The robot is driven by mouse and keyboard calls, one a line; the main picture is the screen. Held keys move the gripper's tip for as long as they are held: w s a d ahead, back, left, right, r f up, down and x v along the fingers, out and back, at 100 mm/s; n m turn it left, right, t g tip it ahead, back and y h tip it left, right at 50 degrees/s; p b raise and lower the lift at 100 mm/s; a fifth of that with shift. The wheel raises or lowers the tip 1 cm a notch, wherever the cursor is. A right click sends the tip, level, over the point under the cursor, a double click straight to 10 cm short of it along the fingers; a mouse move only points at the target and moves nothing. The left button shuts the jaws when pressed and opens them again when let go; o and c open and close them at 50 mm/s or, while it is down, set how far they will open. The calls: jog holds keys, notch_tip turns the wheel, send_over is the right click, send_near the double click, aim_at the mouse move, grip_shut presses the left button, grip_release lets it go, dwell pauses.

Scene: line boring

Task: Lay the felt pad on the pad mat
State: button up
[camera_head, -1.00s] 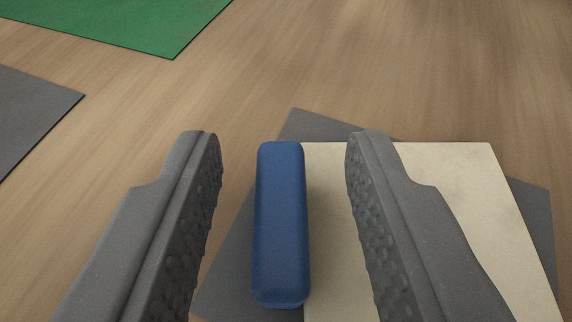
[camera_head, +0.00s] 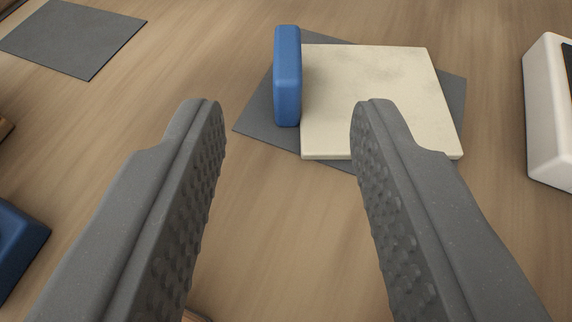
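The felt pad (camera_head: 375,100) looks like a flat cream square with a blue upright grip block (camera_head: 288,75) along its left edge. It lies flat on a dark grey mat (camera_head: 262,122), which is turned at an angle under it, so its corners show around the pad. This is probably the pad mat, but no label shows. My gripper (camera_head: 286,108) is open and empty. Its two fingers are wide apart in the foreground, with the pad beyond them, and neither seems to touch it.
Another dark grey mat (camera_head: 72,38) lies bare at the upper left. A white box-like object (camera_head: 552,120) with a dark panel stands at the right edge. A blue object (camera_head: 15,240) is cut off at the lower left. Bare wooden surface lies between.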

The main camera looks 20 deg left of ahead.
jog(key=shift+v, duration=1.1)
jog(key=shift+r, duration=0.1)
jog(key=s+d+r+m+t+h, duration=0.1)
jog(key=d+r, duration=0.3)
jog(key=r, duration=0.5)
jog(key=s+d+r, duration=0.2)
jog(key=d+r, duration=0.3)
jog(key=r, duration=0.4)
jog(key=s+d+r+m+t+h, duration=0.1)
jog(key=d+r, duration=0.3)
jog(key=r, duration=0.6)
jog(key=s+d+r+m+h, duration=0.1)
jog(key=s+d+r, duration=0.3)
jog(key=s+r, duration=0.4)
jog(key=s+d+r+m+h, duration=0.1)
jog(key=s+d+r, duration=0.4)
jog(key=s+r, duration=0.3)
jog(key=shift+s+r+t+h, duration=0.4)
jog(key=shift+r, duration=0.45)
